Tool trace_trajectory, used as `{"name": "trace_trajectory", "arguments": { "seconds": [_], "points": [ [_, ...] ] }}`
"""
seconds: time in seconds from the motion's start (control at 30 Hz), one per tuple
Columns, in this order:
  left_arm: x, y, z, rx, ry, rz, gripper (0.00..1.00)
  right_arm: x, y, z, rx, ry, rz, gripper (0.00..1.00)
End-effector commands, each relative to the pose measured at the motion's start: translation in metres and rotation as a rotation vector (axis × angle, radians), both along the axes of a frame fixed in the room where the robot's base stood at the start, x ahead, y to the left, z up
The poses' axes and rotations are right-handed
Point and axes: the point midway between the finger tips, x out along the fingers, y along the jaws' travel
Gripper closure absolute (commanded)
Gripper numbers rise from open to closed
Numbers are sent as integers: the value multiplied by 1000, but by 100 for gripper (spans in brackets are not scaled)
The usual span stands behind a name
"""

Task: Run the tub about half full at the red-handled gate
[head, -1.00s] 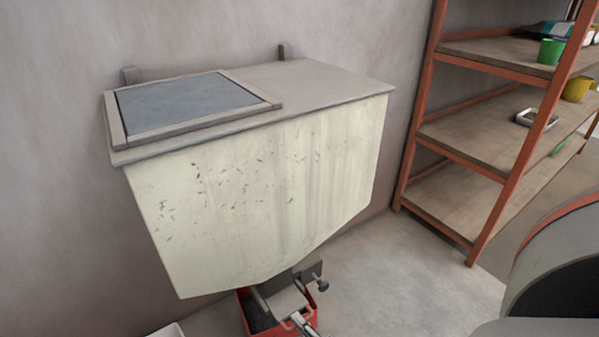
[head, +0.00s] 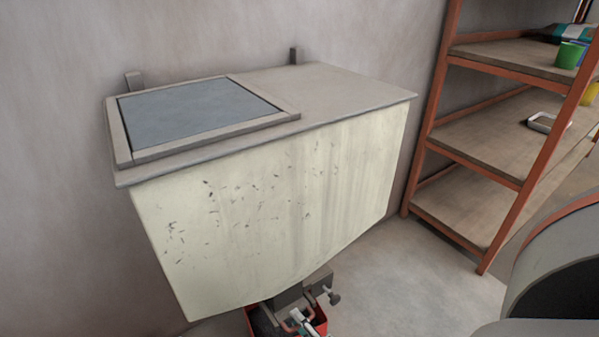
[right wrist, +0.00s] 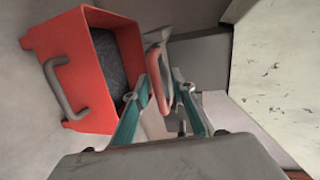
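The red tub (right wrist: 70,62) stands on the floor under the hopper's outlet, with dark grey pellets (right wrist: 110,62) inside. In the head view only part of the tub (head: 320,323) shows. How deep the pellets lie is hard to judge. The gate's red loop handle (right wrist: 155,60) is beside the tub in the right wrist view. The gripper (head: 301,322) also shows at the bottom of the head view. My left gripper is not in view.
The cream hopper (head: 270,210) with its grey lid (head: 335,88) stands against the wall above the outlet. A dark knob (head: 334,298) sticks out beside the outlet. An orange-framed shelf (head: 490,150) stands at the right. The floor (head: 400,270) between them is clear.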

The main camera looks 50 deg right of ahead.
Motion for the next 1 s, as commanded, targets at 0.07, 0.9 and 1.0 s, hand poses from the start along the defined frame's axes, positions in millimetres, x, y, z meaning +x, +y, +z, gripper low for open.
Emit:
{"name": "trace_trajectory", "arguments": {
  "seconds": [0.07,0.9,1.0],
  "points": [
    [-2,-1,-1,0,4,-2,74,-1,0,0,0,1,0,75],
    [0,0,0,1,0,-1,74,-71,18,16,0,-1,0,75],
    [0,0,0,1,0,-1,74,-71,18,16,0,-1,1,75]
  ]
}}
